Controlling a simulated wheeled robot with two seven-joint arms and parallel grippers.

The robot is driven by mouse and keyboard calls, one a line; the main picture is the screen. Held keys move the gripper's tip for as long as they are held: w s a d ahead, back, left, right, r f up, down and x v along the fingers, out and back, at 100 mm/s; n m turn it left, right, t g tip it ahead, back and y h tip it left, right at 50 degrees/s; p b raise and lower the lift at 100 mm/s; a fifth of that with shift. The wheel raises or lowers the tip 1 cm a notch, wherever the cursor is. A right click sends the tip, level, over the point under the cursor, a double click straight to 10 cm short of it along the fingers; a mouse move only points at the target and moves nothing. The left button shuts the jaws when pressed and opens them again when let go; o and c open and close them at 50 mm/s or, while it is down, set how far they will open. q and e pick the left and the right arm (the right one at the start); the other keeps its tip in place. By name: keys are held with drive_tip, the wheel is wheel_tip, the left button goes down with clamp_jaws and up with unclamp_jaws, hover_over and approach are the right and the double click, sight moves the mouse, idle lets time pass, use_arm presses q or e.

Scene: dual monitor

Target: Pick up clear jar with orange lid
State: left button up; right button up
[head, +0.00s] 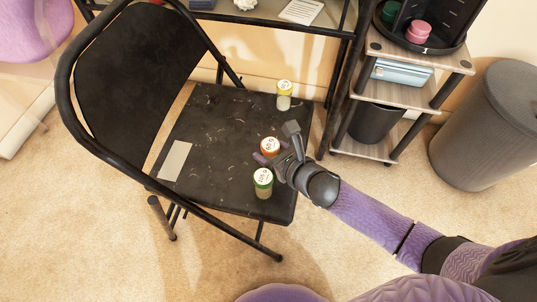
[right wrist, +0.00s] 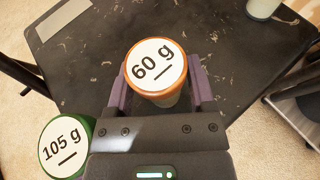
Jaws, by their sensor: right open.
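The jar with the orange lid (head: 270,146) stands upright on the black folding chair's seat (head: 212,122). In the right wrist view its lid (right wrist: 156,66) reads "60 g". My right gripper (head: 278,146) is open, with its fingers (right wrist: 158,92) on either side of this jar. I cannot tell whether the fingers touch it. The jar with the green lid (head: 263,182) stands close beside it, and its lid in the right wrist view (right wrist: 66,146) reads "105 g". My left gripper is not in view.
A pale strip (head: 175,161) lies on the seat at left. The chair's black backrest (head: 130,75) rises on the left. A wooden shelf unit (head: 412,92) and a grey bin (head: 484,125) stand at right. The middle of the seat is clear.

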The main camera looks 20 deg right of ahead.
drive_tip(key=shift+w, duration=0.1)
drive_tip(key=c, duration=0.9)
